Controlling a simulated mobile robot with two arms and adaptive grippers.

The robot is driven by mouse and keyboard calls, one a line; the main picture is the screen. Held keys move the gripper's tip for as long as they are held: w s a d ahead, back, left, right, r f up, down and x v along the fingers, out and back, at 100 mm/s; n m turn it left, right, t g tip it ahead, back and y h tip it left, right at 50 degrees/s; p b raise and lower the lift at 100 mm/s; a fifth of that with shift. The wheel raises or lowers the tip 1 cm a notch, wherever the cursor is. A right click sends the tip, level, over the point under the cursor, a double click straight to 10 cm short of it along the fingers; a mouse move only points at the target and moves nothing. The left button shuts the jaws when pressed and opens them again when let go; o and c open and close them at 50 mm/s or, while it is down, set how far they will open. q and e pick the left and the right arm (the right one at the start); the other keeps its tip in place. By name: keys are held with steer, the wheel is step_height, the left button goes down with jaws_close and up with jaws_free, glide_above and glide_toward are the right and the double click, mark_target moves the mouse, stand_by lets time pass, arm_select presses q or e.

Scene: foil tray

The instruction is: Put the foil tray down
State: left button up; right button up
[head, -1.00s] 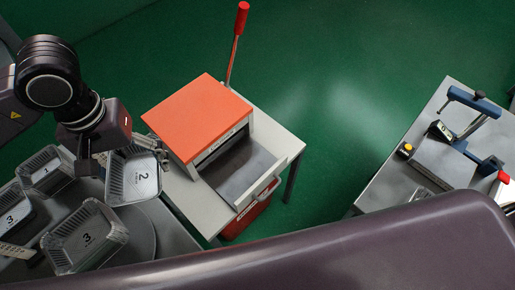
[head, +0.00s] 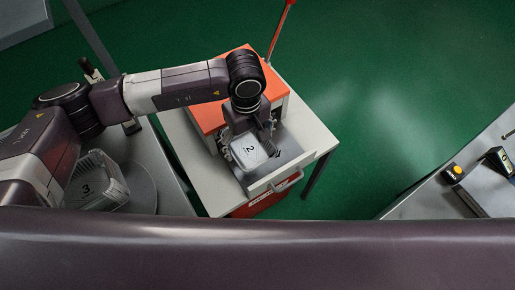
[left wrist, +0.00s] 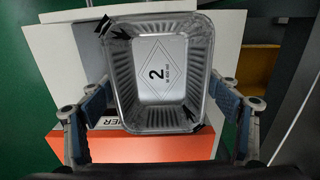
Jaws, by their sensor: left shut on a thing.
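The foil tray marked 2 (head: 246,150) is over the drawer (head: 290,152) at the front of the orange-topped machine (head: 212,118). My left gripper (head: 250,132) is shut on this tray. In the left wrist view the tray (left wrist: 158,112) shows its open inside with the 2 on its floor, between the two blue-padded fingers of the left gripper (left wrist: 160,92). I cannot tell whether the tray touches the drawer plate. My arm and gripper hide part of the machine. My right gripper is not in view.
Another foil tray, marked 3 (head: 98,184), stands on the round plate (head: 140,183) of the grey table at left. A red lever (head: 283,25) rises behind the machine. A second table (head: 425,200) with tools stands at right. Green floor lies between.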

arm_select(q)
step_height(320, 180, down, 10)
steer(key=shift+r+p, duration=0.1)
steer(key=shift+p, duration=0.6)
steer(key=shift+w+d+r+p, duration=0.1)
steer(key=shift+w+d+p, duration=0.2)
steer(key=shift+w, duration=0.55)
steer(key=shift+w+d+r+p, duration=0.15)
steer(key=shift+w+d, duration=0.25)
steer(key=shift+w, duration=0.45)
steer(key=shift+w+f+p, duration=0.15)
steer(key=shift+f+p, duration=0.25)
steer(key=shift+f, duration=0.35)
steer(key=shift+f+b, duration=0.2)
steer(key=shift+b, duration=0.1)
steer(key=o, duration=0.7)
